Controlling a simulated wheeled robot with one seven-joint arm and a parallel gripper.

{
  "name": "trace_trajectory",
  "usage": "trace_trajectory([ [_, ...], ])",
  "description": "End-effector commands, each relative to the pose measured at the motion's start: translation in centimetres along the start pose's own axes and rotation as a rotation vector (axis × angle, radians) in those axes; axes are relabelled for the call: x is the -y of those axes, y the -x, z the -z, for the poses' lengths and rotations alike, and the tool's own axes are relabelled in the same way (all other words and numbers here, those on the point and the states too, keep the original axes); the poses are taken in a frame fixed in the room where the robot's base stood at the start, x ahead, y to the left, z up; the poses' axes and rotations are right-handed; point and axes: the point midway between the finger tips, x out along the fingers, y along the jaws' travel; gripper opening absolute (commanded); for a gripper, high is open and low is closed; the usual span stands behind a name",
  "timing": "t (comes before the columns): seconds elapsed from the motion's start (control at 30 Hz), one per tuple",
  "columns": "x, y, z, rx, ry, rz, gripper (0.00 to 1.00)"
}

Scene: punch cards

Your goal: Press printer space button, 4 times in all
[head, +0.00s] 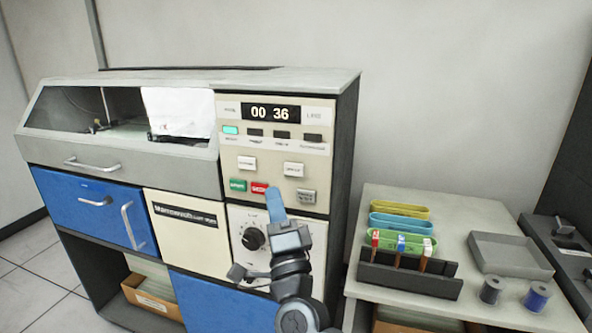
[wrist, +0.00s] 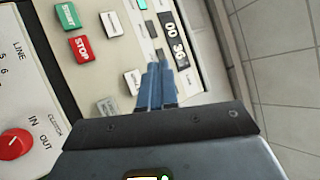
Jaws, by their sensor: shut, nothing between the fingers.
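The printer's cream control panel (head: 275,150) carries a green START button (head: 238,185), a red STOP button (head: 260,188), two pale buttons above, one at left (head: 246,163) and one at right (head: 293,170), and a grey button (head: 306,196) at lower right. The pale and grey labels are too small to read, so I cannot tell which is the space button. My gripper (head: 275,196) is shut and empty, its blue fingers in front of the panel just right of STOP. In the wrist view the fingers (wrist: 155,72) point past the right pale button (wrist: 133,80). I cannot tell contact.
The display (head: 271,113) reads 00 36, and a teal lamp (head: 230,130) is lit. A dial (head: 253,238) sits below the buttons. At right, a side table (head: 460,210) holds coloured trays, a black rack (head: 408,272), a grey tray (head: 509,255) and two small spools.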

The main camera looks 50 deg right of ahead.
Motion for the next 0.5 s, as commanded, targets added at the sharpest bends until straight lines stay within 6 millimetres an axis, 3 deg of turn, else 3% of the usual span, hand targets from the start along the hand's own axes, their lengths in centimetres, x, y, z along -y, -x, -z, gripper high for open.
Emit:
trace_trajectory([
  [0.5, -3.2, -3.9, 3.0, -0.002, 0.001, 0.002, 0.0],
])
